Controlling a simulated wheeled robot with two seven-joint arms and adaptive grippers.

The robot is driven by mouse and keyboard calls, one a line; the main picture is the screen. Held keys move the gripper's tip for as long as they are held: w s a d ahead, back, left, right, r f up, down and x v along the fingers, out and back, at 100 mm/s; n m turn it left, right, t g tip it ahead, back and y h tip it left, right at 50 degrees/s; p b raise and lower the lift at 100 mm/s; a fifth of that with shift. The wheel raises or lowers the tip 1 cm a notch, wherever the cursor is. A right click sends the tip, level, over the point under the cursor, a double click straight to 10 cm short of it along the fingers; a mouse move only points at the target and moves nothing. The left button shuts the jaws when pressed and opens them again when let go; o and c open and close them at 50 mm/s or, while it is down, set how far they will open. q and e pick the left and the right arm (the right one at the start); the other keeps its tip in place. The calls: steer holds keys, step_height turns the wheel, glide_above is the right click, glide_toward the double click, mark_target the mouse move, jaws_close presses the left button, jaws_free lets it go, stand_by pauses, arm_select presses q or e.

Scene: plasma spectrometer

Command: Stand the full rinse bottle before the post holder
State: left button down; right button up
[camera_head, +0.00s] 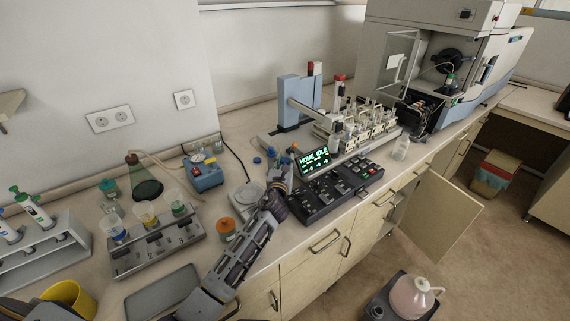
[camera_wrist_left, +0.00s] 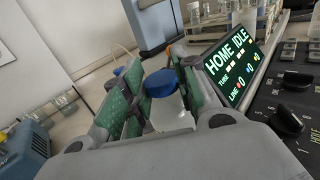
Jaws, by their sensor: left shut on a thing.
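My left gripper (camera_head: 277,163) is above the bench, beside the keypad console. In the left wrist view, its green-padded fingers (camera_wrist_left: 160,92) are shut on a bottle with a blue cap (camera_wrist_left: 160,83) and a pale body (camera_wrist_left: 171,112). The fingers hide part of the bottle, so its fill level is unclear. A clear bottle (camera_head: 401,147) stands at the right end of the sample rack. A blue upright post (camera_head: 291,103) rises from the autosampler behind my gripper; I cannot tell whether this is the post holder. My right gripper is out of view.
The console (camera_head: 335,190) with its lit screen (camera_head: 313,160) is close right of my gripper. A white balance (camera_head: 243,197) and an orange-lidded jar (camera_head: 226,229) are to its left. The sample rack (camera_head: 365,137) is behind the console. A cabinet door (camera_head: 440,217) hangs open.

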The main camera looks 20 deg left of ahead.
arm_select(q)
steer(key=c, duration=1.3)
jaws_free()
steer(key=shift+f, duration=0.15)
steer(key=shift+s, duration=0.15)
steer(key=shift+s+d, duration=0.25)
steer(key=shift+s, duration=1.7)
steer(key=shift+s+d, duration=0.2)
steer(key=shift+s, duration=1.7)
steer(key=shift+s+d, duration=0.25)
steer(key=shift+s, duration=1.7)
